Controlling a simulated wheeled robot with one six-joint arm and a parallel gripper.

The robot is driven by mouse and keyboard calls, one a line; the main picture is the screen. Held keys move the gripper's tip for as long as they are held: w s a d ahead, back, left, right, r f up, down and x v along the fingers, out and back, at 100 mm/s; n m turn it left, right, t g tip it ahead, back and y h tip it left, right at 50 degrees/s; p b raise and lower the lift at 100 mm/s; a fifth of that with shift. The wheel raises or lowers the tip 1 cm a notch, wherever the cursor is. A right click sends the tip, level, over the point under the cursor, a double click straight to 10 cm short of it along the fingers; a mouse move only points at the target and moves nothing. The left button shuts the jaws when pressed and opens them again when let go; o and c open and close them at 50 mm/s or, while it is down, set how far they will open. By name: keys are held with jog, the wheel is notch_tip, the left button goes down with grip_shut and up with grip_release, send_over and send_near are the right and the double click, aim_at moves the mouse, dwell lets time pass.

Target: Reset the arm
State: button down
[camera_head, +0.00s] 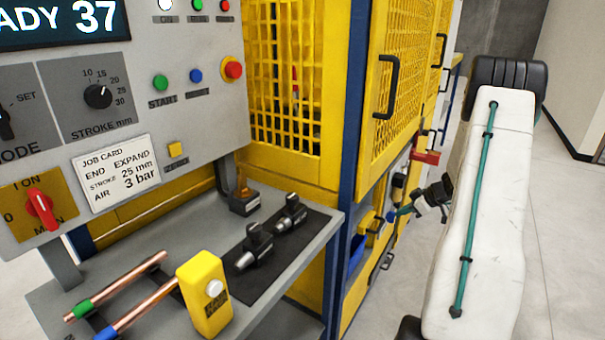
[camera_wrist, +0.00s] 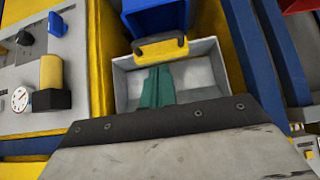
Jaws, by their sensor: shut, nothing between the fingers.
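My arm is at the right of the head view, its white link carrying a teal hose. My gripper (camera_head: 393,214) is at the end of it, beside the lower front of the yellow machine, small and partly hidden in the head view. In the wrist view my gripper (camera_wrist: 158,78) shows as teal fingers beyond a grey plate with a dark bolted edge. The fingers are shut and empty. They appear over a pale open tray (camera_wrist: 205,62); I cannot tell the height or whether they touch it.
A blue bin (camera_wrist: 158,17) with a yellow front is just beyond the tray. Yellow machine doors (camera_head: 398,95) stand close left of my arm. A bench (camera_head: 190,240) holds copper tubes (camera_head: 125,282), a yellow button box (camera_head: 205,290) and dark tooling (camera_head: 254,245). Floor right of my arm is clear.

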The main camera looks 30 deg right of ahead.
jog(key=s+a+r+m+g+y, duration=0.1)
jog(key=s+a+r+m+g, duration=0.3)
jog(key=a, duration=0.6)
jog(key=s+a+r+m+g, duration=0.1)
jog(key=a+r+m, duration=0.1)
jog(key=a+r, duration=0.6)
jog(key=s+a+r+m+g+y, duration=0.1)
jog(key=s+a+r+m+g, duration=0.25)
jog(key=a, duration=0.75)
jog(key=s+a+r+n+h, duration=0.1)
jog(key=s+a+r, duration=0.3)
jog(key=a, duration=0.2)
jog(key=s+a+r+n+t+h, duration=0.1)
jog(key=s+a+r+n+h, duration=0.1)
jog(key=s+a+r, duration=0.2)
jog(key=s+a+r+n+t+h, duration=0.1)
jog(key=s+a+r, duration=0.3)
jog(key=a, duration=0.6)
jog(key=shift+s+a+n+h, duration=0.25)
jog(key=shift+s+n+h, duration=0.35)
jog(key=shift+s, duration=0.5)
